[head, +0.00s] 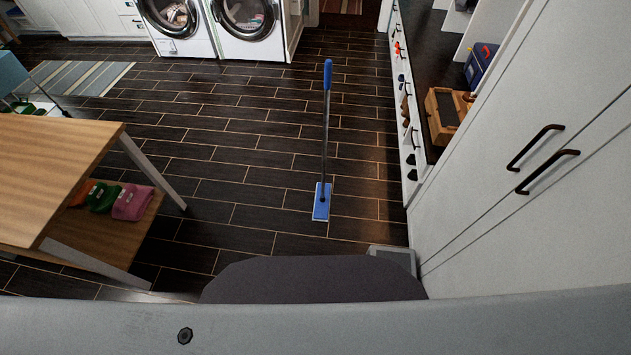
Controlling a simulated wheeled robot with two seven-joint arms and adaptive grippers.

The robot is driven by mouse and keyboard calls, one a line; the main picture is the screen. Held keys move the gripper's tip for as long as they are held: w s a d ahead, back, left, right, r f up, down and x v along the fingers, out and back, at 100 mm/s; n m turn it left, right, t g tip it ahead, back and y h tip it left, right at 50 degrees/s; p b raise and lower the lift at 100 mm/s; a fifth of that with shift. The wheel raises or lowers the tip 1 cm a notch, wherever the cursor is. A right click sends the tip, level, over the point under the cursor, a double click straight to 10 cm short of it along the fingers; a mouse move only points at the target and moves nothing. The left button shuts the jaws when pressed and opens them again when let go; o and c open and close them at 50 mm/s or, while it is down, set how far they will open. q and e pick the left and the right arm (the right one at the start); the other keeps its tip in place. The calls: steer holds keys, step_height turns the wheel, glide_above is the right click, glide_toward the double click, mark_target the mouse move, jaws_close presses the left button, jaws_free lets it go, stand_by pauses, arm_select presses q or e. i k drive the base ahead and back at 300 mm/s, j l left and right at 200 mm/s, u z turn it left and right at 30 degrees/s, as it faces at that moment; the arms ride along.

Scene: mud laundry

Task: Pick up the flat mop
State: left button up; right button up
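The flat mop (323,140) is in the middle of the head view, out on the dark tiled floor. Its flat blue head (321,202) is at the near end and rests on the floor. A thin dark pole runs from it to a blue grip (327,75) at the far end. I cannot tell whether the pole stands up or lies along the floor. Neither of my grippers shows in this view, and nothing is seen touching the mop.
A wooden table (60,165) with folded cloths (131,202) on its lower shelf stands at left. White cabinets (520,160) and a low bench (418,85) line the right. Washing machines (247,20) stand at the back. The floor around the mop is clear.

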mark_target(321, 210)
steer(key=u, duration=0.8)
steer(key=i, duration=1.5)
steer(key=i+j, duration=0.1)
steer(key=i, duration=1.4)
steer(key=i+z, duration=0.1)
steer(key=i, duration=1.4)
